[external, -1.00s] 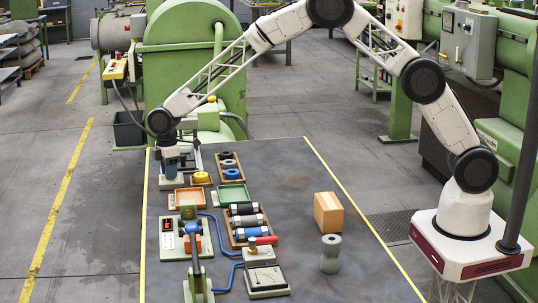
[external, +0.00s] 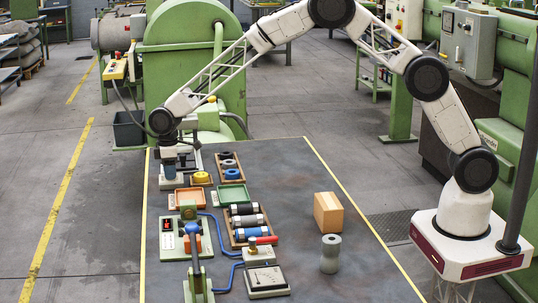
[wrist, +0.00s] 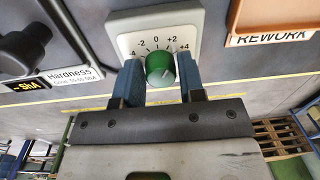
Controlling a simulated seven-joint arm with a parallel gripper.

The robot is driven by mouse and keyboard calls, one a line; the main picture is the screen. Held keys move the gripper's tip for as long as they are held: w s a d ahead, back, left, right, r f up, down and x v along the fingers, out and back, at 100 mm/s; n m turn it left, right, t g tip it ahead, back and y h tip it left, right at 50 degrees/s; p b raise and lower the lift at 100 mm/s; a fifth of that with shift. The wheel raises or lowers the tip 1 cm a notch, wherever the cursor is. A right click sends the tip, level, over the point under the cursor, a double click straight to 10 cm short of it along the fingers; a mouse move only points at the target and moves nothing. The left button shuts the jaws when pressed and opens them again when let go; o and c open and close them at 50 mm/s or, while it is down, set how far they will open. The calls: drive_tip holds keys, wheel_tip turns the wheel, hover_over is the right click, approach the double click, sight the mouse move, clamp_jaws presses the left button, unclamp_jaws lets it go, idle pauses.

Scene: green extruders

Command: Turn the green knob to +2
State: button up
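The round green knob (wrist: 160,69) sits on a pale dial plate (wrist: 190,20) marked from -4 to +4, with 0 at the middle and +2 to its right. A small pale mark shows on the knob's face, but I cannot read its setting surely. In the wrist view, the two blue fingers of my gripper (wrist: 160,75) stand one on each side of the knob, very close to it. I cannot tell whether they touch it. In the external view my gripper (external: 172,168) is low over the table's far left corner and hides the knob.
An orange tray (external: 189,198), a green tray (external: 234,195) and a rack of cylinders (external: 247,221) stand nearer on the table. A black handle (wrist: 25,48) and a Hardness label are left of the dial in the wrist view.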

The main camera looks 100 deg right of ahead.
drive_tip(key=o, duration=0.3)
drive_tip(key=shift+r, duration=0.15)
drive_tip(key=shift+d+r, duration=0.2)
drive_tip(key=shift+r, duration=3.55)
